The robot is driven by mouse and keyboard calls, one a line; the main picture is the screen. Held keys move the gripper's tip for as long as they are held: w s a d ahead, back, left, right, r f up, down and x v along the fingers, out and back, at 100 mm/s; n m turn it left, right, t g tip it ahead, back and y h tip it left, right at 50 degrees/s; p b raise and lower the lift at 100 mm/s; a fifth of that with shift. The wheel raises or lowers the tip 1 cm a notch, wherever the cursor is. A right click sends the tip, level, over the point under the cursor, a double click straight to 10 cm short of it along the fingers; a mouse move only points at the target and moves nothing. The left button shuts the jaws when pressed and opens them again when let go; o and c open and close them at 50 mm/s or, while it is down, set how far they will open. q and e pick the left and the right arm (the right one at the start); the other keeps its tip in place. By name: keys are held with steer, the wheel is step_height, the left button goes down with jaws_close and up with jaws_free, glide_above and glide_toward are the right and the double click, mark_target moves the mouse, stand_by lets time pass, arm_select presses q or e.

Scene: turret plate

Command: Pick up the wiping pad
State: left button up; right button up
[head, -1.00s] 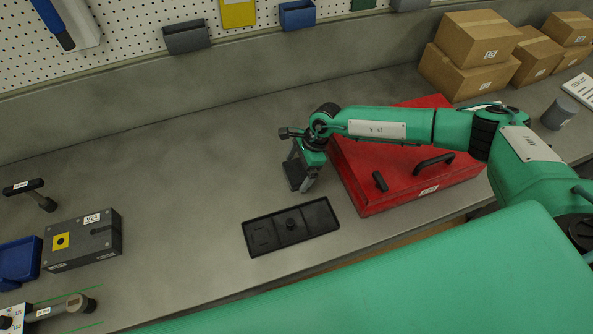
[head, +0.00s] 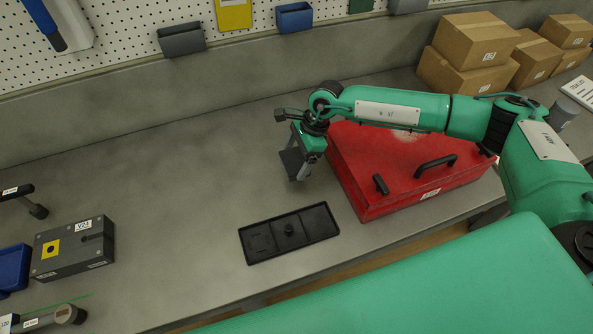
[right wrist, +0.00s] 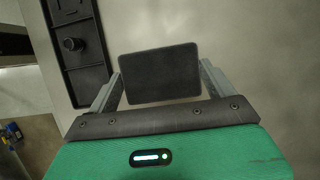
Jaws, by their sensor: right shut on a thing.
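The wiping pad (right wrist: 160,73) is a dark grey rounded rectangle. In the right wrist view it sits between the two fingers of my right gripper (right wrist: 160,85), which is shut on it. In the head view the pad (head: 291,164) shows as a dark flat piece below my right gripper (head: 298,168). The gripper is above the bench, between the black tray and the back wall. From these views I cannot tell exactly how high the pad is. My left gripper is not in view.
A black compartment tray (head: 262,243) with a small knob lies in front of the gripper. A red case (head: 405,175) with black handles stands to the right, close by. A grey block (head: 75,250) sits at left. Cardboard boxes (head: 470,45) stand back right. The bench's left middle is clear.

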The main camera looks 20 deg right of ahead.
mark_target(296, 159)
step_height(296, 159, up, 13)
steer(key=b, duration=0.4)
steer(key=o, duration=0.4)
steer(key=c, duration=0.3)
